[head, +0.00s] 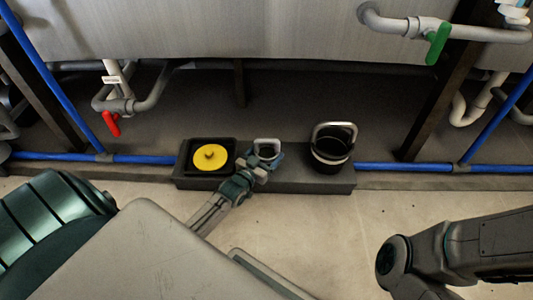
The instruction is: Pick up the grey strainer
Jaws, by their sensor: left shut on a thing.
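The grey strainer (267,143) appears as a small thing with a light grey rim or handle, at the middle of the low dark bench. My left gripper (264,162) reaches it from the near side and is shut on it. The jaws hide its lower part, and I cannot tell whether it touches the bench. My right arm shows at the lower right; its gripper is out of view.
The low dark bench (300,181) stands on the floor. A yellow round lid-like thing (210,157) sits in a black square tray (182,158) on the left. A black bucket with a light handle (331,150) stands on the right. Blue pipes (420,168) run behind.

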